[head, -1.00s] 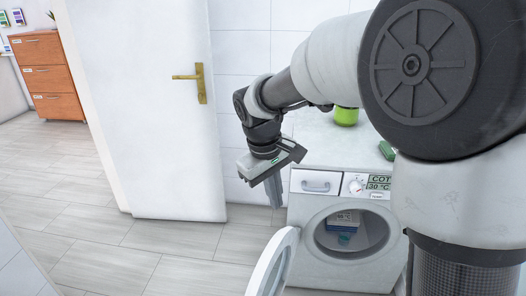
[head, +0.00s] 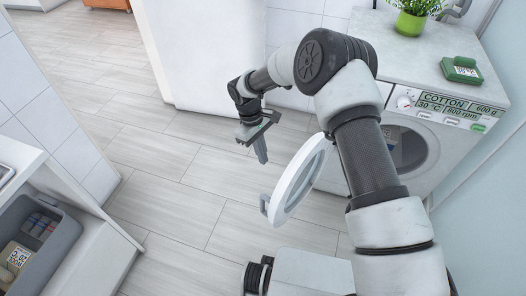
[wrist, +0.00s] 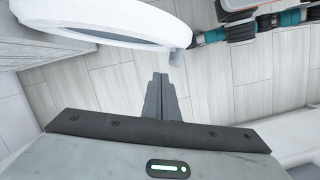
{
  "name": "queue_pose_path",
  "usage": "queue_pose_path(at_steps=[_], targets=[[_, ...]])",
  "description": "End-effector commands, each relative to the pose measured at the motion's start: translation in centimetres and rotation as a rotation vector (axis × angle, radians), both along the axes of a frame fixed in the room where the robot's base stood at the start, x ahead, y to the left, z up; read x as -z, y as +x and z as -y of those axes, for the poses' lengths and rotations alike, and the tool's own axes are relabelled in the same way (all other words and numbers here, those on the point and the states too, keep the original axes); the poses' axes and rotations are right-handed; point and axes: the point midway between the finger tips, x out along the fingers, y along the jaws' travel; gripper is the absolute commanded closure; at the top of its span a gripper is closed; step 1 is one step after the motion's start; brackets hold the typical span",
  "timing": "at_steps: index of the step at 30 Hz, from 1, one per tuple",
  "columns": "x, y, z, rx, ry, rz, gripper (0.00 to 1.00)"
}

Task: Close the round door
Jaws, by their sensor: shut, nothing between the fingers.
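The round door (head: 298,182) of the washing machine (head: 455,150) stands wide open, swung out to the left of the machine. It is a white ring with a glass middle and a small grey handle (head: 264,204) on its outer edge. In the wrist view the door (wrist: 150,40) spans the upper left, with its handle (wrist: 178,57) just beyond my fingertips. My gripper (head: 262,157) is shut and empty, pointing down to the left of the door and apart from it. The fingers (wrist: 160,82) are together in the wrist view. My arm hides part of the machine's front.
A green plant (head: 411,18) and a green box with a display (head: 461,70) stand on the machine's top. At left, a grey bin (head: 35,240) sits in a white unit. The floor between is clear.

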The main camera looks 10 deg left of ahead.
Motion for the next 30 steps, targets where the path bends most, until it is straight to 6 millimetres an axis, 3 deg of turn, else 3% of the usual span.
queue_pose_path(at_steps=[1, 7, 15, 30], targets=[[1.4, -0.2, 0.3, 0.001, -0.002, -0.004, 1.00], [5.5, -0.6, 1.3, 0.002, -0.001, -0.003, 1.00], [5.2, -2.0, 4.4, 0.001, -0.001, -0.001, 1.00], [5.2, -2.2, 4.9, 0.001, 0.000, 0.000, 1.00]])
